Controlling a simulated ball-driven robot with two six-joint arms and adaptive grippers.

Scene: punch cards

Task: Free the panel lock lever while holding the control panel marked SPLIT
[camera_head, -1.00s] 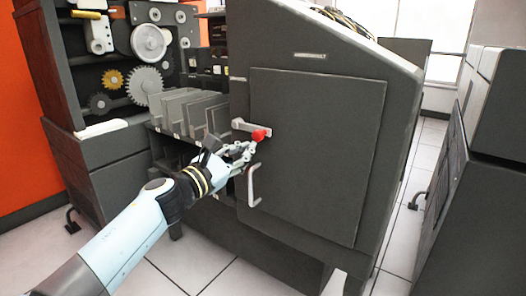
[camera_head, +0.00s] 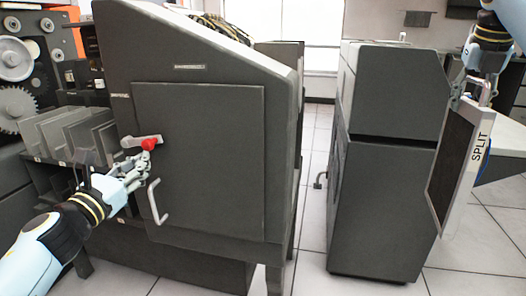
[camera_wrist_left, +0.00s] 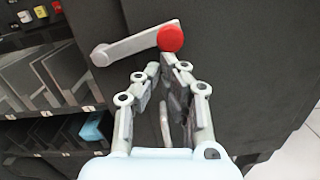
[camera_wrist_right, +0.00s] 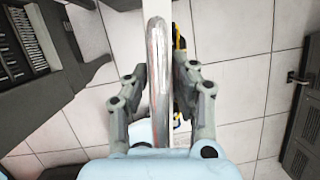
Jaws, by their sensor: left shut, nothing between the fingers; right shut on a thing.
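The lock lever (camera_head: 138,140) is a grey bar with a red knob (camera_head: 149,144) at its right end, on the dark cabinet's front beside the door. In the left wrist view the lever (camera_wrist_left: 130,45) lies slanted, its red knob (camera_wrist_left: 170,38) just beyond my fingertips. My left gripper (camera_head: 143,162) is shut and empty, just below the knob; whether it touches is unclear. My right gripper (camera_head: 486,82) is shut on the handle of the control panel (camera_head: 458,155), a dark board with a pale edge marked SPLIT. The panel hangs upright; its handle fills the right wrist view (camera_wrist_right: 158,60).
The cabinet door (camera_head: 205,165) is closed, with a curved handle (camera_head: 158,203) below the lever. Card trays (camera_head: 75,135) stand left of it. Another dark cabinet (camera_head: 385,170) stands between the arms. A pale table (camera_head: 510,165) is behind the panel. Tiled floor lies between the cabinets.

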